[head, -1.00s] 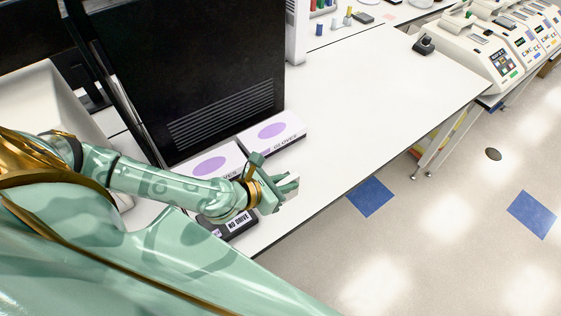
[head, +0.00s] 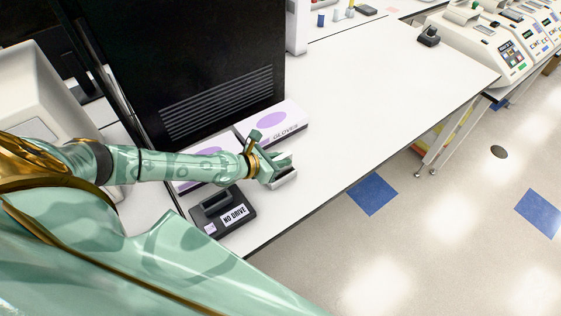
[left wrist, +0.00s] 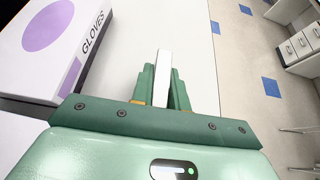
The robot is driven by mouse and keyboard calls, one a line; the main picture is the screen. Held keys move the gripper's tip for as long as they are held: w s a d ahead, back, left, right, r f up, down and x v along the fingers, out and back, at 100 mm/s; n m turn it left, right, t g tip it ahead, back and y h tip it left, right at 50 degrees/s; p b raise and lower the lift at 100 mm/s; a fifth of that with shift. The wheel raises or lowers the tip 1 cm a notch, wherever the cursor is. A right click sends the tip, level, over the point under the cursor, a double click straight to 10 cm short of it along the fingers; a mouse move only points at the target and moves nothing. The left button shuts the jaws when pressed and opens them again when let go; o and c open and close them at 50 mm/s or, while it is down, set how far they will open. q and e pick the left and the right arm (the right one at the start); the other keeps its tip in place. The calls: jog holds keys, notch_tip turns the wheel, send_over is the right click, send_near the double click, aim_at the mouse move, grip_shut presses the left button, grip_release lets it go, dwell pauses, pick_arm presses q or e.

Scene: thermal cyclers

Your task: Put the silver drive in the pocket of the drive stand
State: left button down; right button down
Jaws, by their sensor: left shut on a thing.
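My left gripper (head: 283,167) is shut on the silver drive (head: 286,180), a small pale bar, near the table's front edge. In the left wrist view the silver drive (left wrist: 163,80) stands out between the two green fingers of the left gripper (left wrist: 162,85). The dark drive stand (head: 222,212) sits on the table to the left of the gripper. It has a raised block at the back and a label reading "NO DRIVE". The drive is apart from the stand. The inside of its pocket cannot be made out. My right gripper is not in view.
Two glove boxes (head: 272,124) lie behind the gripper, before a large black cabinet (head: 170,70); one also shows in the left wrist view (left wrist: 60,45).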

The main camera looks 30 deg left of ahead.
pick_arm(q)
jog(key=shift+r, duration=0.15)
jog(key=shift+f, duration=0.2)
jog(key=c, duration=1.4)
grip_release()
jog(key=shift+o, duration=0.2)
jog(key=shift+r, duration=0.35)
jog(key=v, duration=1.2)
jog(key=shift+f, duration=0.15)
